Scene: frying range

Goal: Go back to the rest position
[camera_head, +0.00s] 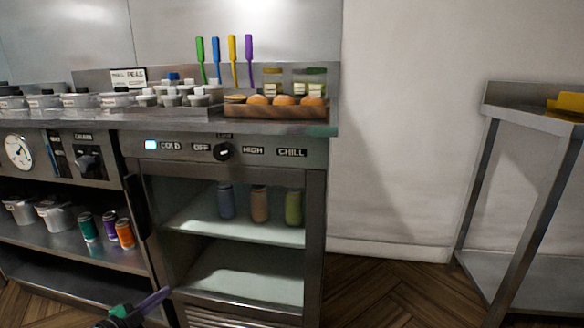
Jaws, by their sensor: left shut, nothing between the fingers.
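My left gripper (150,301) shows at the bottom left, dark with a green part and a purplish finger pointing up and right. It is shut and empty, low in front of the cabinet, and most of the arm behind it is out of the picture. My right gripper is not in view.
A steel counter (285,129) bears lidded containers, a wooden tray of buns (275,111) and several coloured-handled tools (233,60). Below, a glass-fronted cooler (240,240) holds three bottles; cans (105,230) stand on the left shelf. A steel table (520,115) stands right. Wooden floor between is clear.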

